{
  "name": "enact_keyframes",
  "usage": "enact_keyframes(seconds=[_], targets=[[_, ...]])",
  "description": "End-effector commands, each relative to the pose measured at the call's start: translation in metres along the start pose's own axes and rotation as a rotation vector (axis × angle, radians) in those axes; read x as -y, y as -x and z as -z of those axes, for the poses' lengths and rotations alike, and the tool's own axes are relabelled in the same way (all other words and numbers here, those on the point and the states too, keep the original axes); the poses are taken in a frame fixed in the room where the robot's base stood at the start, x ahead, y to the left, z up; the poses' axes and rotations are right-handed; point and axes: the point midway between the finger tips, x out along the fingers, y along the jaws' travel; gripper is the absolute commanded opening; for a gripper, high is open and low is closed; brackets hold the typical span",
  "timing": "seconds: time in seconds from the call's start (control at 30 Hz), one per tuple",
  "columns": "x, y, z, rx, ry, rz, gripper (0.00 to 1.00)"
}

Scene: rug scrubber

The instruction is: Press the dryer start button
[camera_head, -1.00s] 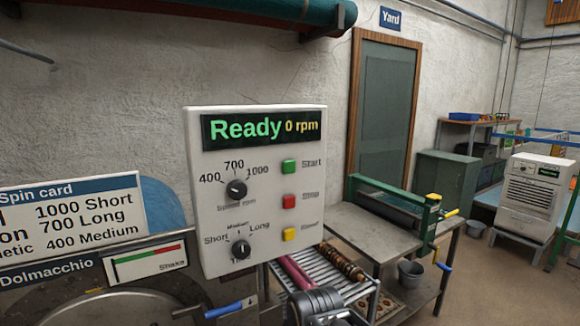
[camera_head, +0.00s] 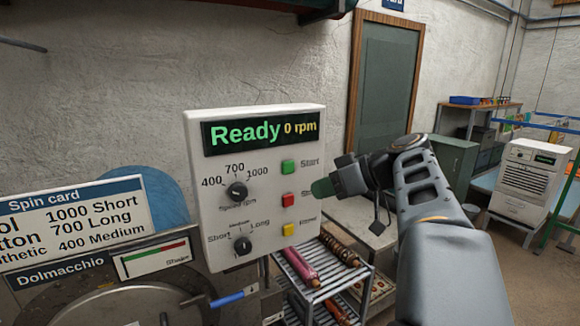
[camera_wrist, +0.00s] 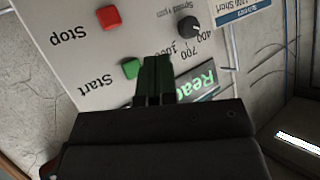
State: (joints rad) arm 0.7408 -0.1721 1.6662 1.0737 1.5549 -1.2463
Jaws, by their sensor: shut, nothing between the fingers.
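A white control panel (camera_head: 215,240) reads "Ready 0 rpm" on its display (camera_head: 262,130). Its green Start button (camera_head: 288,167) sits above the red Stop button (camera_head: 288,200) and a yellow button (camera_head: 288,230). My gripper (camera_head: 320,187) is shut and empty, its dark green fingertips just right of the button column, nearest Stop's height in the head view. Whether the fingertips touch the panel I cannot tell.
Two knobs (camera_head: 237,190) sit left of the buttons. A spin card (camera_head: 75,215) stands at left. A white machine with a green display (camera_head: 535,180) stands far right. A rack with rollers (camera_head: 325,270) is below.

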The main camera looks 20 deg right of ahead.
Motion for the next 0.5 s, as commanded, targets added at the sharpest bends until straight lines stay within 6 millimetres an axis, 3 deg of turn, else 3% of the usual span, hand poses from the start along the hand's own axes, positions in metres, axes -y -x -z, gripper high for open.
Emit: enact_keyframes(seconds=[0.5], targets=[[-0.008, -0.011, 0.010, 0.003, -0.003, 0.003, 0.00]])
